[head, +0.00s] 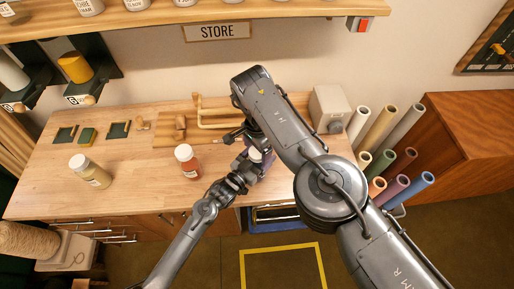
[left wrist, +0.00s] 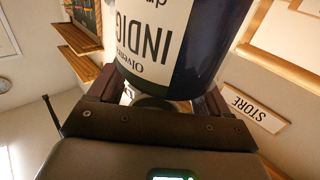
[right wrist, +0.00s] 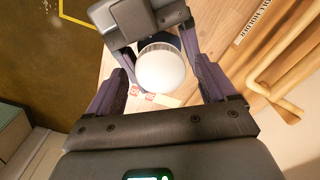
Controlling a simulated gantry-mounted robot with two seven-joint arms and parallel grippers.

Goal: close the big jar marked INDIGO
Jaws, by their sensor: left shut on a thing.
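The big jar marked INDIGO (left wrist: 205,50) fills the top of the left wrist view, dark blue with a white label. My left gripper (left wrist: 158,92) is shut on its body, one finger on each side. In the right wrist view a round white lid (right wrist: 162,70) sits at the jar's top; whether it is tightened I cannot tell. My right gripper (right wrist: 158,55) is open above it, with a finger on each side and gaps between them and the lid. In the head view my right gripper (head: 252,146) and left gripper (head: 256,168) meet there, hiding most of the jar.
A red jar (head: 188,163) and a yellowish jar (head: 90,172) stand on the wooden table (head: 130,195) to the left. A wooden holder (head: 210,117) is behind the grippers. Coloured rolls (head: 385,165) stand at the right. The STORE shelf (head: 180,14) hangs above.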

